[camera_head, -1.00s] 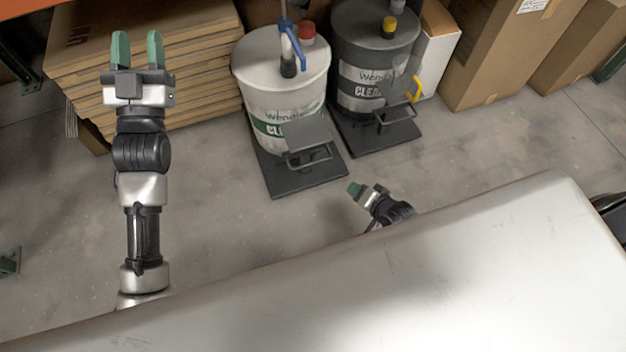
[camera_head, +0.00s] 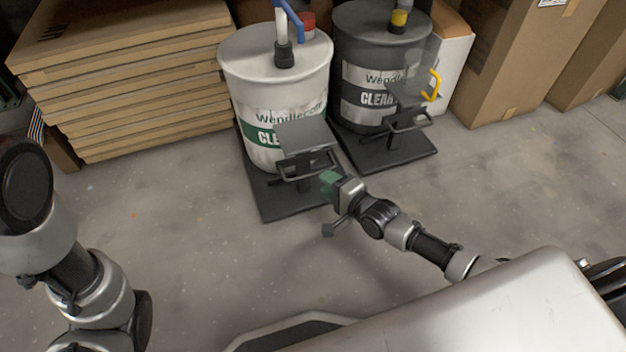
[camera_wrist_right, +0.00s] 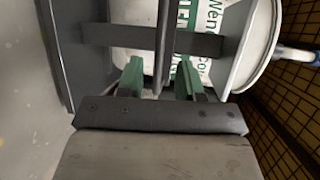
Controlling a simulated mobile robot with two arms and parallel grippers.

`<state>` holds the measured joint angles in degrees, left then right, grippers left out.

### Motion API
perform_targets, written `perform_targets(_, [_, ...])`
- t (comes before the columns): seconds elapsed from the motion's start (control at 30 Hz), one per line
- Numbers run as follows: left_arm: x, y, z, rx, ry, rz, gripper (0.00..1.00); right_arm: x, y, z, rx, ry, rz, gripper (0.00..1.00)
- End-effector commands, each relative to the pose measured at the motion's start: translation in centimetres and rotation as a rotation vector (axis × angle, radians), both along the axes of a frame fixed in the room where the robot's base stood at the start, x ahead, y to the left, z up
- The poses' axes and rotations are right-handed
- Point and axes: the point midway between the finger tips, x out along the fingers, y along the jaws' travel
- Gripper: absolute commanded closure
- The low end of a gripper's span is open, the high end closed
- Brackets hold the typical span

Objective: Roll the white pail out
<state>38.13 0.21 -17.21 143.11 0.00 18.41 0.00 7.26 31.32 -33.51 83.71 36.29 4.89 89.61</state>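The white pail (camera_head: 277,90) with a green label and a blue-handled pump stands upright on a dark wheeled base (camera_head: 290,205). The base has a grey plate and a dark handle frame (camera_head: 307,166) at its front. My right gripper (camera_head: 328,184) is at the right front of this frame. In the right wrist view its green fingers (camera_wrist_right: 160,80) are apart, with a narrow dark bar (camera_wrist_right: 163,45) between them; the bar is not visibly clamped. The pail (camera_wrist_right: 195,35) shows behind the bars. My left arm shows at the left edge; its gripper is out of view.
A dark grey pail (camera_head: 375,65) on a similar base (camera_head: 390,150) stands close on the right. Stacked flat cardboard (camera_head: 140,80) is at the left and a tall box (camera_head: 510,70) at the right. The floor (camera_head: 190,230) in front is clear.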

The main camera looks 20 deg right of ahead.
Motion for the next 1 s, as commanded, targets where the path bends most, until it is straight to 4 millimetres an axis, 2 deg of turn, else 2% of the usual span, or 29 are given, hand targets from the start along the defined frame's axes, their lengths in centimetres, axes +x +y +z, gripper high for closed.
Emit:
perform_targets(0.03, [-0.7,0.0,-0.6,0.001,-0.022,0.000,0.57,1.0,0.5,-0.7,0.002,-0.004,0.000,0.64])
perform_targets(0.1, [-0.5,0.0,-1.5,0.001,-0.017,0.001,0.57,2.2,1.0,-1.0,0.002,-0.002,0.000,0.64])
perform_targets(0.3, [-0.6,0.0,-2.9,0.001,-0.018,0.002,0.57,4.5,2.1,-1.3,0.000,-0.002,0.000,0.64])
perform_targets(0.7, [-0.6,0.0,-3.1,0.001,-0.018,0.002,0.57,5.3,2.5,-1.2,-0.002,0.001,0.000,0.64])
perform_targets(0.73, [-0.6,0.0,-3.1,0.001,-0.018,0.002,0.57,5.3,2.5,-1.2,-0.002,0.001,0.000,0.65])
perform_targets(0.97, [-0.6,-0.1,-3.1,0.002,-0.018,0.001,0.57,5.3,2.5,-1.2,-0.001,0.000,0.000,1.00])
perform_targets(1.0, [-0.6,-0.1,-3.2,0.002,-0.018,0.001,0.57,5.3,2.5,-1.2,-0.001,0.000,0.000,1.00])
